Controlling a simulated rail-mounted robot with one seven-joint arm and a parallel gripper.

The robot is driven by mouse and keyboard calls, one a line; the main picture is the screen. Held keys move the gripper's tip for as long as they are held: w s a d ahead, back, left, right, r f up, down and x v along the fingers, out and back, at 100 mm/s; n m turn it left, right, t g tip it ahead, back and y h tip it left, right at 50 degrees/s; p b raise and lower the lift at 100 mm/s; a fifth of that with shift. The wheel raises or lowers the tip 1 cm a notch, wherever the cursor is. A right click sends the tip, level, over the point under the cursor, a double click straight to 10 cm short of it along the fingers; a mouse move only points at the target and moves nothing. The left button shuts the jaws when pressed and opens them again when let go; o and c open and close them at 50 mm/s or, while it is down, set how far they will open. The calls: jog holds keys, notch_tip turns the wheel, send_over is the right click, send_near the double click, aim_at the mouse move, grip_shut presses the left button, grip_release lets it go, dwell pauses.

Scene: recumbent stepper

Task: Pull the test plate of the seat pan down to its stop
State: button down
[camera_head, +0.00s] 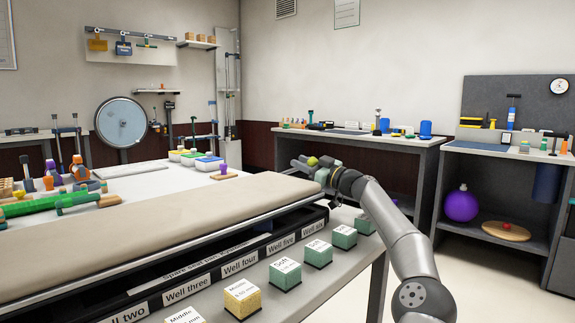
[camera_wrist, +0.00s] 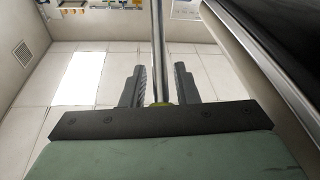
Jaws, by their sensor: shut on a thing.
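My gripper (camera_head: 313,166) is at the far right corner of the beige padded seat pan (camera_head: 150,215). In the wrist view the two dark fingers of my gripper (camera_wrist: 158,72) stand on either side of a bright metal rod (camera_wrist: 158,35), and they are shut on it. A yellow-green rounded part shows at the near end of the rod. The pan's pale edge (camera_wrist: 250,60) runs along the right of the wrist view, beside my gripper and apart from it. I cannot tell which part is the test plate. My gripper and arm hide the far corner.
Below the pan, a black tray (camera_head: 205,273) has labelled wells. Foam cubes stand along the ledge before it, such as a yellow one (camera_head: 241,298) and a green one (camera_head: 285,273). Tools crowd the pan's left. Workbenches (camera_head: 355,138) stand behind; the floor at right is clear.

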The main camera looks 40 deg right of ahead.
dwell(0.5)
jog(key=c, duration=1.2)
grip_release()
jog(key=shift+s, duration=0.1)
jog(key=shift+o, duration=0.2)
jog(key=v, duration=0.7)
jog(key=shift+s+f, duration=0.2)
jog(key=shift+s, duration=0.05)
jog(key=shift+r+p, duration=0.1)
jog(key=shift+p, duration=0.2)
